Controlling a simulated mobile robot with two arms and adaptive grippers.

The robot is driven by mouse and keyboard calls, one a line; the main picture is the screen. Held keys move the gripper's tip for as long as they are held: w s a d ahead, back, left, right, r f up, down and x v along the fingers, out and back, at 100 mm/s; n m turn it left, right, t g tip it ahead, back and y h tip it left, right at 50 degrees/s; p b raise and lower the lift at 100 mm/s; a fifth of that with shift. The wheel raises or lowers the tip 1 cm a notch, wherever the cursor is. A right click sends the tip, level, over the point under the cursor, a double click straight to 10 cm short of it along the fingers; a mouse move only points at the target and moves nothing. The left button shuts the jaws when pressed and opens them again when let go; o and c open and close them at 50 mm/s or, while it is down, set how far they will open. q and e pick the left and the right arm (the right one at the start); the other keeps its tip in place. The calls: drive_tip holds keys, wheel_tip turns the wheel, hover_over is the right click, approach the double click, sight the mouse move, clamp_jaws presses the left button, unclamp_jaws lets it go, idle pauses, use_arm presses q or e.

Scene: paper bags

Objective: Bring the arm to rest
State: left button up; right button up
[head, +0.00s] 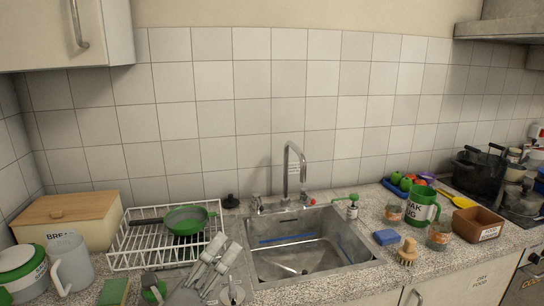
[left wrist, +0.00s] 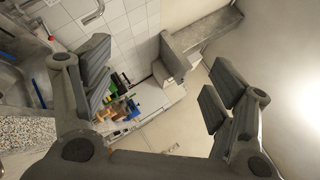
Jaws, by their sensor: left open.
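My left gripper (head: 217,262) is low in the head view, in front of the dish rack and to the left of the sink. Its grey fingers point up and away from me. In the left wrist view my left gripper (left wrist: 157,92) has its two padded fingers wide apart, with nothing between them. The wrist camera looks past the fingers at the tiled wall and the worktop in a tilted view. My right gripper is not in view.
A white dish rack (head: 131,255) with a green pan (head: 186,219) stands beside the sink (head: 262,266). A bread box (head: 98,222) and grey jug (head: 71,264) are at left. A green mug (head: 422,207) and brown box (head: 472,220) stand on the right worktop.

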use_arm(q)
drive_tip(key=s+a+f+n+g+y, duration=0.3)
drive_tip(key=a+f+n+y, duration=0.35)
drive_tip(key=f+n, duration=0.4)
drive_tip(key=s+a+f+n+g+y, duration=0.35)
drive_tip(key=a+f+n+y, duration=0.3)
drive_tip(key=f+n, duration=0.45)
drive_tip(key=s+d+f+n+g, duration=0.1)
drive_tip(key=s+f+n+g, duration=0.4)
drive_tip(key=s, duration=0.5)
drive_tip(key=s+d+f+n+g, duration=0.1)
drive_tip(key=s+f+n+g, duration=0.4)
drive_tip(key=s, duration=0.6)
wheel_tip(320, 180, down, 26)
drive_tip(key=m, duration=0.2)
drive_tip(key=s+a+f+g, duration=0.1)
drive_tip(key=s+a+f, duration=0.2)
drive_tip(key=s+f, duration=1.4)
drive_tip(key=shift+s+f+g, duration=0.3)
drive_tip(key=shift+s+g, duration=0.05)
